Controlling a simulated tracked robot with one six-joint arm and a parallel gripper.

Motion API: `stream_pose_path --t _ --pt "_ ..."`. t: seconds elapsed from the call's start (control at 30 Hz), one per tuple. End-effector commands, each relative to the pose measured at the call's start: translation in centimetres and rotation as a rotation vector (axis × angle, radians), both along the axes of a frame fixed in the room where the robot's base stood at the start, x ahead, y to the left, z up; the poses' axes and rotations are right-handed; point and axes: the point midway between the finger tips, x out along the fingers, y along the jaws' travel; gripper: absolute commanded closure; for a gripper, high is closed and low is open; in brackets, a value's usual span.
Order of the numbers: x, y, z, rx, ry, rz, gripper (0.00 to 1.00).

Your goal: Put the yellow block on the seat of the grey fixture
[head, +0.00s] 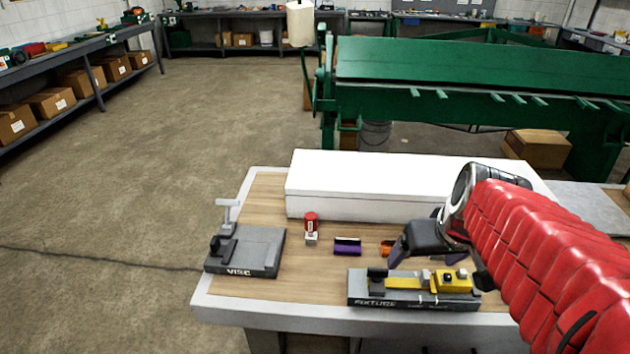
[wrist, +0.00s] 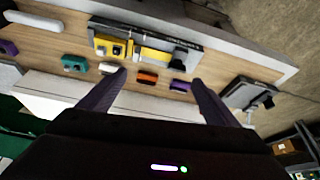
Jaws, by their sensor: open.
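The grey fixture (head: 362,300), labelled FIXTURE, lies near the table's front edge, with a dark clamp at its left end. A yellow bar (head: 404,284) lies along it, and a yellow block (head: 455,284) shows at its right end. In the wrist view the fixture (wrist: 195,63) is at the top, with the yellow block (wrist: 104,44) at its left and the yellow bar (wrist: 152,56) beside it. I cannot tell whether the block rests in the seat. My gripper (head: 415,256) is open and empty, just behind the fixture. Its fingers (wrist: 160,82) are apart from the yellow pieces.
An orange block (wrist: 147,77) shows between my fingers, with a purple block (wrist: 180,86) beside it and a teal block (wrist: 75,63) farther left. A vise (head: 245,252) stands at the table's left. A long white box (head: 380,180) bounds the back. A red-topped piece (head: 311,224) stands near it.

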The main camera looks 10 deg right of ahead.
Motion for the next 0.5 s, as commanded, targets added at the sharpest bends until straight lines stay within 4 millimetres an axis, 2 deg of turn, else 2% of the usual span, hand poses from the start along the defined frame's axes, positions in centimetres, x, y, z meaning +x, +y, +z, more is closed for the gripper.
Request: stream_pose_path --t 0.03,0.2,0.5 --pt "-0.3 1.7 0.4 -0.004 -0.007 0.024 0.16" --pt "-1.7 6.4 1.3 -0.006 -0.026 0.071 0.16" --pt "-5.1 12.7 2.1 -0.005 -0.062 0.144 0.16"
